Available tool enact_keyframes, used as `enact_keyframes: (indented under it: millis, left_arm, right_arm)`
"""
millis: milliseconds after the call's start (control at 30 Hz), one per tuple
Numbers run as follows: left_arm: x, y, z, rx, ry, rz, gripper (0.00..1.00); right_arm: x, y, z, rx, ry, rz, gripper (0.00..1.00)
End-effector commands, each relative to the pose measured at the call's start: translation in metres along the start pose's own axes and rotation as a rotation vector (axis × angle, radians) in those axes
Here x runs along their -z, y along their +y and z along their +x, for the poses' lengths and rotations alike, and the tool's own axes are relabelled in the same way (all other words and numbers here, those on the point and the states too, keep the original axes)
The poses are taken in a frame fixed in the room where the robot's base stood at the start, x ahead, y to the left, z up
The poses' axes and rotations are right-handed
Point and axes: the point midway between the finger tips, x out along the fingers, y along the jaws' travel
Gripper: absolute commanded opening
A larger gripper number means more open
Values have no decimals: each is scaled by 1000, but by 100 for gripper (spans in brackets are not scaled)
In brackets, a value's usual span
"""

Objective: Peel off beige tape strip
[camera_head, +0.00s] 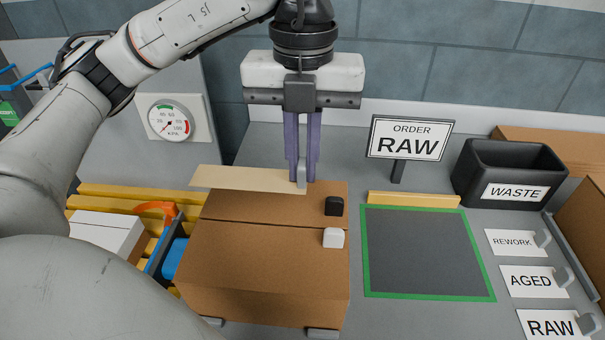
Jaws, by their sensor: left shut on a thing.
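A brown cardboard box (265,262) stands at the lower middle of the head view. A beige tape strip (243,179) lies at the box's back edge and sticks out past its left side. My left gripper (302,180) points down at the strip's right end. Its purple fingers are shut on a small grey tab (302,173) at that end. Whether the strip still touches the box top is hard to tell. My right gripper is not in view.
A black and a white block sit on the box's right side. A green-framed dark pad (425,252) lies to the right, with an ORDER RAW sign (408,140) behind it. A black WASTE bin (507,174) stands at back right. A gauge (171,118) is at back left.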

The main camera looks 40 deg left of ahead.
Motion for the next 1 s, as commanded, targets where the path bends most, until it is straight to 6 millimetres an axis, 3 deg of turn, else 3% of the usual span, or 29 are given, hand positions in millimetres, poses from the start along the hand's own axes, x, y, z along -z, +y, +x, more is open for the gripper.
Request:
enact_keyframes:
  millis: [1000]
  left_arm:
    - [0, 0, -33, 0, 0, -1, 0]
  right_arm:
    - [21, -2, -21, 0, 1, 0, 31]
